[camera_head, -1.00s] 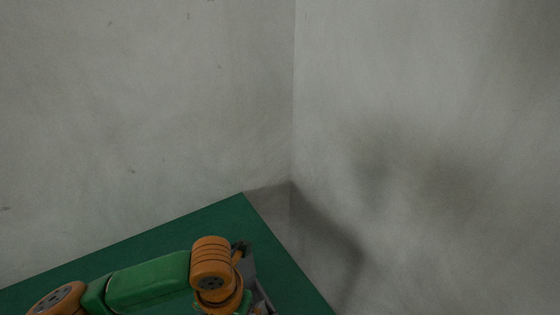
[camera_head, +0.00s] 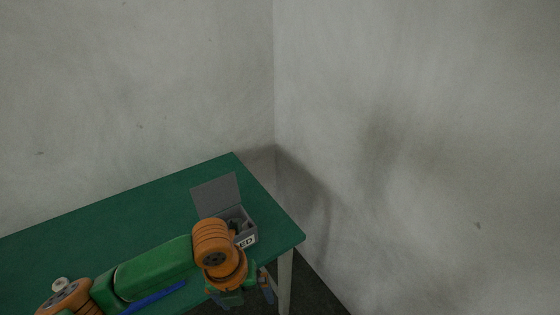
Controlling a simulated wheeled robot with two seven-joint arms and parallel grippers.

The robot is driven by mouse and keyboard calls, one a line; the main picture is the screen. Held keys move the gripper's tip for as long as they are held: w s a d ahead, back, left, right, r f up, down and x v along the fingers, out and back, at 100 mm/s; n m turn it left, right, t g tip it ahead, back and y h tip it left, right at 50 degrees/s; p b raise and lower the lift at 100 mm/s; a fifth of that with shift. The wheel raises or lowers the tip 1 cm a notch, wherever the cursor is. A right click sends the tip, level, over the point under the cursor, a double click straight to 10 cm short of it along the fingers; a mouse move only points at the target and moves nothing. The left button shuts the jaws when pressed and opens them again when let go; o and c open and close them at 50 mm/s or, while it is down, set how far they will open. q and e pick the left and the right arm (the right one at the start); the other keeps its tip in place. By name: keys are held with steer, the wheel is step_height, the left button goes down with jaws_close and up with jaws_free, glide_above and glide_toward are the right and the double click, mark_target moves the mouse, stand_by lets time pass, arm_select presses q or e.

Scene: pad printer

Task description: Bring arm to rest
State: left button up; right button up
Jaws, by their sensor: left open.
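My left arm (camera_head: 155,265), green with orange joints, comes in from the lower left and reaches across the front of a green table. My left gripper (camera_head: 262,292) is at the arm's end, low in the view and near the table's front right edge. It is open, and I see nothing between its fingers. The orange wrist joint hides part of a grey box behind it. My right gripper is not in view.
The grey box (camera_head: 250,238) stands on the green table (camera_head: 110,225) with its lid (camera_head: 216,193) raised; dark items lie inside and its label ends in "ED". Grey walls meet in a corner behind. The table's left part looks clear.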

arm_select(q)
steer(key=w+d+f+n+t+h+b, duration=0.1)
steer(key=w+d+f+n+h, duration=0.1)
steer(key=w+f+n, duration=0.65)
steer(key=s+a+f+n+t+b, duration=0.1)
steer(key=a+f+n, duration=0.2)
steer(key=f+n, duration=0.35)
steer(key=s+a+f+n+t+b, duration=0.1)
steer(key=s+a+f+n, duration=0.15)
steer(key=f+n, duration=0.45)
steer(key=s+a+f+n+y+b, duration=0.15)
steer(key=s+a+f+n, duration=0.4)
steer(key=s+f, duration=0.55)
steer(key=s+a+f+n+g+y, duration=0.1)
steer(key=s+f+n, duration=0.1)
steer(key=s, duration=0.6)
steer(key=s+a+f+n+g+y, duration=0.1)
steer(key=s+a+f+n, duration=0.1)
steer(key=s+f, duration=0.3)
steer(key=s+n, duration=0.1)
steer(key=s, duration=0.3)
steer(key=shift+a, duration=0.2)
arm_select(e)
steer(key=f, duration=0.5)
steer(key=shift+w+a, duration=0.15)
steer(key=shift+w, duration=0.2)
arm_select(q)
steer(key=shift+w, duration=0.1)
